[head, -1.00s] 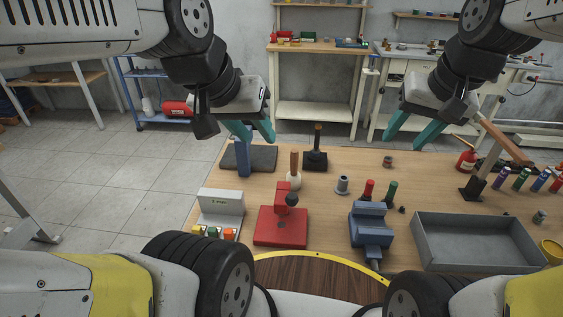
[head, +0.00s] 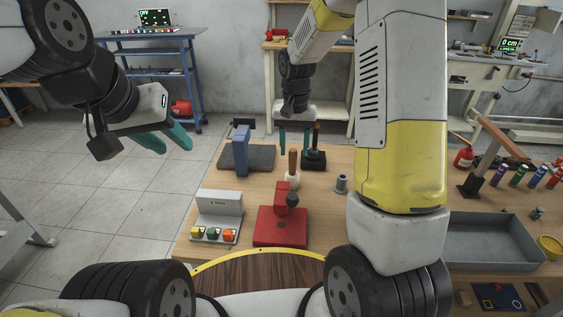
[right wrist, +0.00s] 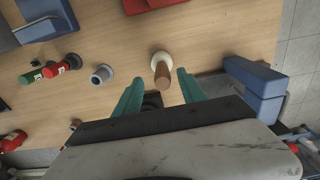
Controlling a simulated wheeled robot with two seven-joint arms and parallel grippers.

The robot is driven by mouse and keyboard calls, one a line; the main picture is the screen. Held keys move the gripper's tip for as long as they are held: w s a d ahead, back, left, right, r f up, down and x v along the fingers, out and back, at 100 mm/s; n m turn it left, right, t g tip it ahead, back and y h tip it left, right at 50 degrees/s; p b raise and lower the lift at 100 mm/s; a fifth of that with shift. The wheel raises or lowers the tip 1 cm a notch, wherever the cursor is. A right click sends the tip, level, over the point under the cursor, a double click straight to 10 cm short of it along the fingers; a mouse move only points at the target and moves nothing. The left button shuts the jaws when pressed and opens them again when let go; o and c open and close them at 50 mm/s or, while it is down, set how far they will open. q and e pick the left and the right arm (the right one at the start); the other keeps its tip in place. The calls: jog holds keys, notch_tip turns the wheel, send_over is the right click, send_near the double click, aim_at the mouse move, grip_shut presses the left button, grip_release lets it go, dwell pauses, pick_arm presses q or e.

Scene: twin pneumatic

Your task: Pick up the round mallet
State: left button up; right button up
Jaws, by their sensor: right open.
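The round mallet, with a pale round head (head: 292,181) and an upright wooden handle (head: 293,160), stands head-down on the wooden table. In the right wrist view, its handle (right wrist: 162,76) lies between the lines of the two teal fingers, close to their tips. My right gripper (head: 295,151) is open and empty, pointing down behind the mallet as seen from the head; I cannot tell whether it touches the handle. My left gripper (head: 174,147) is open and empty, in the air left of the table.
A black mallet (head: 314,160) with a square block head stands close by on the right. A red press (head: 281,228) stands in front, a blue bracket on a dark plate (head: 262,156) to the left. A grey cup (head: 341,184) stands right, near my right arm. A grey tray (head: 480,255) lies further right.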

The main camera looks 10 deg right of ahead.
aim_at(292, 161)
jog(key=f, duration=0.6)
jog(key=shift+w+a, duration=0.15)
jog(key=shift+w, duration=0.15)
grip_shut()
dwell(1.0)
